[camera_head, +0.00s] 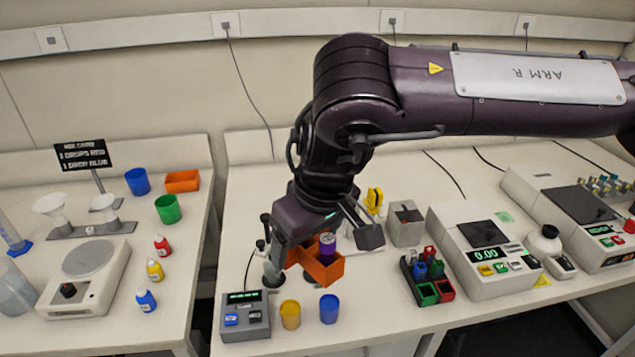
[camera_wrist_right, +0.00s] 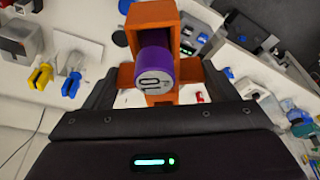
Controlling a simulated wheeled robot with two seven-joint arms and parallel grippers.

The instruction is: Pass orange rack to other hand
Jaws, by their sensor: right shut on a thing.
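The orange rack (camera_head: 322,269) is below my right gripper (camera_head: 322,246) in the head view, over the middle bench. A purple cylinder (camera_head: 327,247) with a grey lettered end sits in it. In the right wrist view the orange rack (camera_wrist_right: 152,15) stands between the jaws, and the purple cylinder (camera_wrist_right: 154,70) shows its end to the camera. My right gripper is shut on the orange rack. My left gripper is not in view.
A small grey device (camera_head: 245,315), a yellow cup (camera_head: 290,314) and a blue cup (camera_head: 329,308) stand at the front. A coloured tube block (camera_head: 428,280) and a balance (camera_head: 482,240) are to the right. A gap separates the left bench, holding another orange box (camera_head: 182,181).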

